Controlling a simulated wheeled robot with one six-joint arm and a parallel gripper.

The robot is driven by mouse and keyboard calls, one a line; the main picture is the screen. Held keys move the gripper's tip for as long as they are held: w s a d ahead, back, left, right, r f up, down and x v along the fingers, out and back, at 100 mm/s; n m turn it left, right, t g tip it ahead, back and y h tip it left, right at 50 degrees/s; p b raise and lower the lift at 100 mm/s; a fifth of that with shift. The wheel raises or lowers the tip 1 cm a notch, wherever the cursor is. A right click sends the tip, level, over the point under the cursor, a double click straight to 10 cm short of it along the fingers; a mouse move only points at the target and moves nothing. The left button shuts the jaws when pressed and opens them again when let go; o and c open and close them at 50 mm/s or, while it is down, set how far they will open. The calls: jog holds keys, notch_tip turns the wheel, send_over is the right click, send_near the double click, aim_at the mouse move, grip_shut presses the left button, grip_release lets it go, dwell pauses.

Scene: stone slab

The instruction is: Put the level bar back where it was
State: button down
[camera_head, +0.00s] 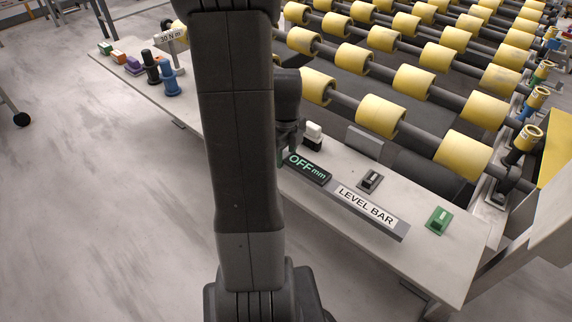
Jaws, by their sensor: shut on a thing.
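The level bar (342,194) is a long, thin grey bar with a white "LEVEL BAR" label near its right end. A dark display reading "OFF mm" in green sits further left along it. It runs from behind my arm down to the right, over the pale slab (455,255). My gripper (284,154) is beside the display, partly hidden by my own arm, and shut on the bar. The fingertips and the bar's left part are hidden. I cannot tell whether the bar touches the slab or is just above it.
A white-and-black block (313,136), an upright grey plate (365,142) and a small dark block (370,180) stand behind the bar. A green block (439,219) is at right. Blue (170,80) and black (151,68) pegs stand at left. Yellow rollers (462,153) lie beyond the slab.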

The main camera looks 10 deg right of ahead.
aim_at(286, 165)
jog(key=shift+f, duration=2.05)
jog(key=shift+f+b, duration=0.2)
jog(key=shift+b, duration=0.2)
jog(key=c, duration=0.8)
grip_release()
notch_tip(286, 165, up, 12)
jog(key=shift+r+p, duration=0.2)
jog(key=shift+p, duration=0.75)
